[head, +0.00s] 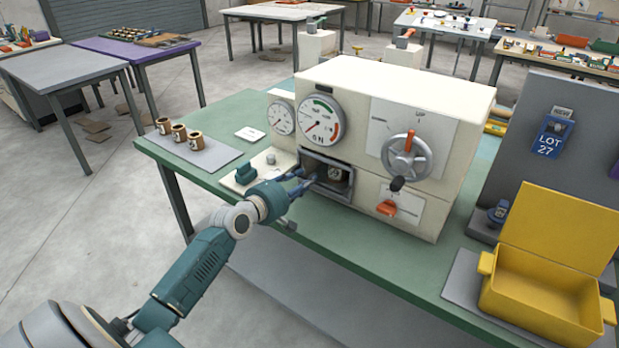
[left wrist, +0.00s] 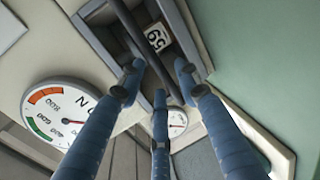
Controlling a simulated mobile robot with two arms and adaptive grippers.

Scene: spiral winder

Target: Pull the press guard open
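The cream press (head: 395,110) stands on the green bench. Low on its front is a dark-framed opening (head: 345,163), with a small numbered piece (head: 335,174) inside; the piece's label (left wrist: 157,38) also shows in the left wrist view. A dark bar (left wrist: 145,45), which looks like the guard's handle, crosses the opening. My left gripper (head: 306,180) is at the left side of the opening. In the left wrist view its fingers (left wrist: 160,88) are spread, with the bar between them; I cannot tell whether they touch it. My right gripper is not in view.
Dials (head: 320,120) sit above the opening, a handwheel (head: 407,156) and an orange lever (head: 387,208) to its right. Brown cups (head: 179,132) stand on a grey mat at left. A yellow box (head: 545,285) is at right. The bench front is mostly clear.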

